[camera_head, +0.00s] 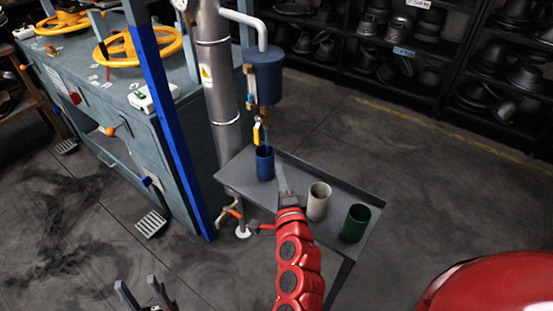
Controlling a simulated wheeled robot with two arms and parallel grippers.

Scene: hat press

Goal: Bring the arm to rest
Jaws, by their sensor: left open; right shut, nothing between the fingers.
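My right gripper (282,178) is at the end of the red arm that reaches up through the middle of the picture. It is shut and empty over the grey side table (332,183), between a blue cup (265,165) and a pale cup (318,203). The blue cup stands under the tap of the blue tank (263,75). I cannot tell whether the gripper touches the table. My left gripper (142,288) is low at the bottom left, with its two fingers spread and nothing between them, above the floor.
A green cup (355,224) stands at the right end of the table. A blue post (163,120) and a metal pipe (219,90) rise left of it, beside the press bench (135,125) with yellow wheels. Shelves of hat forms (430,50) line the back.

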